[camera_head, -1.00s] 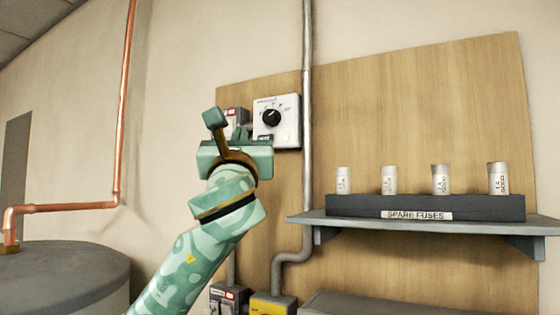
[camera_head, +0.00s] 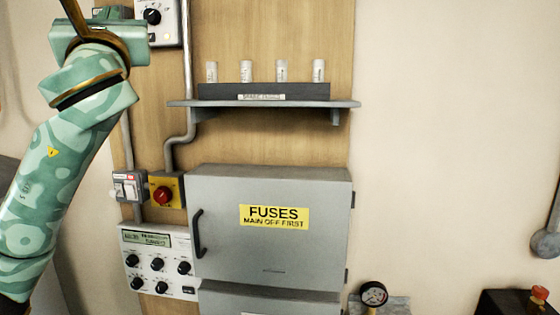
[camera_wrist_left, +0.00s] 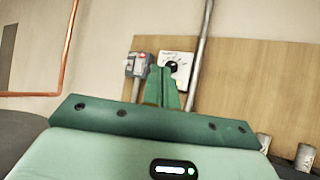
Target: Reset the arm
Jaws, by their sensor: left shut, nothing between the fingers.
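My left arm, pale green with a camouflage pattern, rises along the left side of the head view. Its gripper (camera_head: 112,12) is at the top edge there, pointing away from me toward the wooden board. In the left wrist view the two green fingers (camera_wrist_left: 162,84) are together with nothing between them. They stand in front of the white dial box (camera_wrist_left: 176,68) and the grey switch box (camera_wrist_left: 138,64), apart from the wall as far as I can tell. My right gripper is in neither view.
A shelf (camera_head: 345,104) holds several white fuses in a dark rack (camera_head: 222,92). Below are a grey fuse cabinet (camera_head: 270,260), a red stop button (camera_head: 163,195), a switch box (camera_head: 128,188) and a knob panel (camera_head: 160,272). A gauge (camera_head: 373,293) is lower right. The wall right of the board is bare.

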